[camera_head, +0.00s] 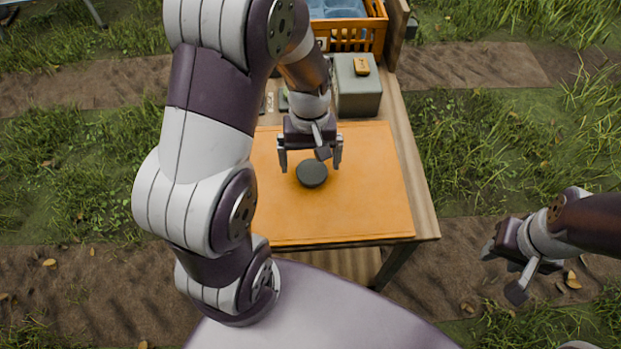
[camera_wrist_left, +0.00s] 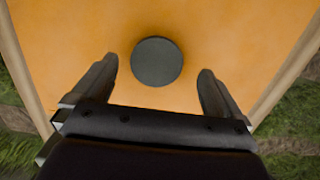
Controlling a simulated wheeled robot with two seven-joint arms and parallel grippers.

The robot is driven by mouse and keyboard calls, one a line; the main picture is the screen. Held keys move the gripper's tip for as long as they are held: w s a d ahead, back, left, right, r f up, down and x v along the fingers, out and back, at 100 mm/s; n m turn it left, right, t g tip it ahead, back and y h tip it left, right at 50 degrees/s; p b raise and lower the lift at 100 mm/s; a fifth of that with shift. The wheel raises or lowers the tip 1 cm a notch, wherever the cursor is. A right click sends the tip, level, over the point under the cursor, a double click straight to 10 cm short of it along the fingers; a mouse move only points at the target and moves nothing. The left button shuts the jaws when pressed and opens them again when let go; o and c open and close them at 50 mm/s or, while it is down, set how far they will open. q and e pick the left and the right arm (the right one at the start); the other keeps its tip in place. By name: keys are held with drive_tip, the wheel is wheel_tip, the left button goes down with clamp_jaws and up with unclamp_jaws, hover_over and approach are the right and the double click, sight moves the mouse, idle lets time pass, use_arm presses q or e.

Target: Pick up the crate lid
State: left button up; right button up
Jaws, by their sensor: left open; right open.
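The crate lid (camera_head: 370,200) appears as a flat orange panel lying on the wooden table, with a round dark knob (camera_head: 312,173) near its middle. In the left wrist view the knob (camera_wrist_left: 157,61) sits just beyond and between the fingertips, with the orange lid (camera_wrist_left: 70,40) around it. My left gripper (camera_head: 310,163) is open above the lid, its fingers on either side of the knob's line; it also shows in the left wrist view (camera_wrist_left: 158,75). I cannot tell the exact height gap. My right gripper (camera_head: 502,271) is open and empty, off the table to the right.
An orange crate (camera_head: 352,37) with blue contents stands at the table's far end. A grey-green box (camera_head: 357,88) with a small yellow item (camera_head: 362,66) on top stands behind the lid. The wooden table (camera_head: 415,190) shows a narrow bare strip at right. Grass and soil surround it.

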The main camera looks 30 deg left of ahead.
sight(312, 170)
use_arm(q)
wheel_tip(312, 170, down, 4)
drive_tip(key=shift+w+d+r, duration=0.1)
drive_tip(key=shift+w, duration=0.05)
drive_tip(key=c, duration=1.3)
drive_tip(key=shift+c, duration=0.2)
drive_tip(key=shift+r, duration=0.15)
